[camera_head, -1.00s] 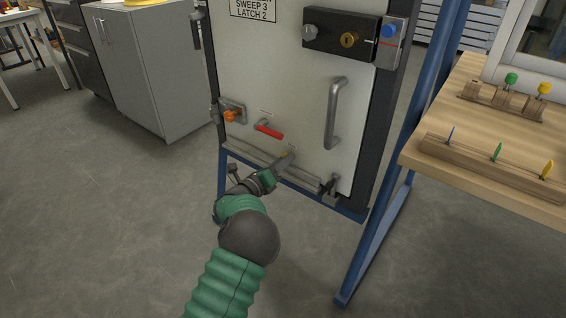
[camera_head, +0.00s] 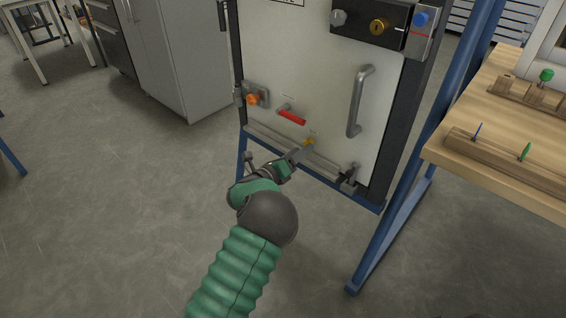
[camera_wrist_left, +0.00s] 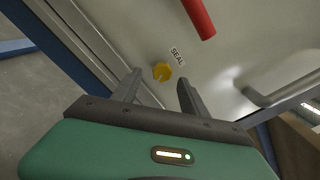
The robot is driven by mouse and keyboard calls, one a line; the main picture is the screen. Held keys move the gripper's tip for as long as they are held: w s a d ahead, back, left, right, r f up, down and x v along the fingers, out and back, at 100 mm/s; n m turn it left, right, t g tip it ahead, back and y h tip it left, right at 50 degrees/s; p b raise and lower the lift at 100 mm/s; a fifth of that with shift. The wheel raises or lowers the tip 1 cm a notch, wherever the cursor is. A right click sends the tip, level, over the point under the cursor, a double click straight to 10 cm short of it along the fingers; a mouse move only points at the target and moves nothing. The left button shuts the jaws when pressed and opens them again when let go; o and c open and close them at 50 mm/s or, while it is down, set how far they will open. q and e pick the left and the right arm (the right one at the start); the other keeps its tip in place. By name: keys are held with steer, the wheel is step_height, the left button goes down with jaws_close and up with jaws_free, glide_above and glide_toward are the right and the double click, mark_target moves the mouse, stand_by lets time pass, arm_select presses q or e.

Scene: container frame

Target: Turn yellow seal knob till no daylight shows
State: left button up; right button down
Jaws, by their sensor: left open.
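The yellow seal knob (camera_head: 309,141) sits low on the pale door panel (camera_head: 330,90), just above the grey strip (camera_head: 265,140) along its bottom edge. In the left wrist view the knob (camera_wrist_left: 162,72) is next to a "SEAL" label. My left gripper (camera_head: 301,152) is at the knob's lower left in the head view. In the wrist view its open fingers (camera_wrist_left: 160,82) stand either side of the knob, apart from it in the picture; I cannot tell how deep it lies between them. Any daylight at the seal is too small to tell. My right gripper is not in view.
A red lever (camera_head: 292,117) and an orange knob (camera_head: 253,99) are above and left of the seal knob. A grey door handle (camera_head: 360,102) and a dark latch (camera_head: 347,174) are to the right.

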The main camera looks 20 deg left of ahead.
arm_select(q)
steer(key=p+v, duration=0.5)
steer(key=v, duration=0.9)
steer(key=shift+s, duration=0.3)
steer(key=shift+a, duration=0.1)
